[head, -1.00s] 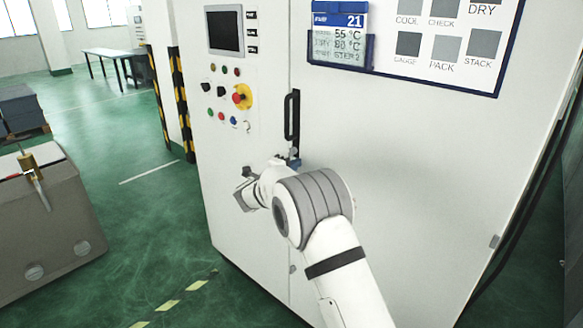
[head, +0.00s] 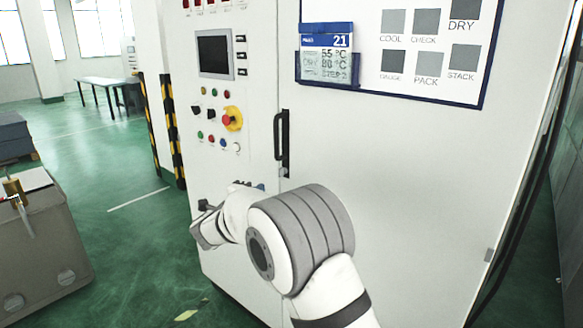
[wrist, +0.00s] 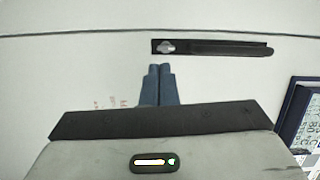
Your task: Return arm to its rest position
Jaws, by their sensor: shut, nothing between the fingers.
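My gripper shows in the wrist view (wrist: 158,84) with its two blue-grey fingers together and nothing between them. It faces the white cabinet door, and the black door handle (wrist: 220,48) lies just beyond the fingertips, apart from them in the picture. In the head view my white and grey arm reaches up from the bottom, with its wrist in front of the cabinet (head: 410,170), below and left of the handle (head: 282,140). The fingers are mostly hidden behind my wrist there.
The cabinet carries a control panel with a screen (head: 215,54) and a red knob (head: 231,119), and a blue-framed display (head: 326,54). A grey-brown box (head: 45,245) stands at left. Striped posts (head: 173,130) stand behind it. Green floor lies open between box and cabinet.

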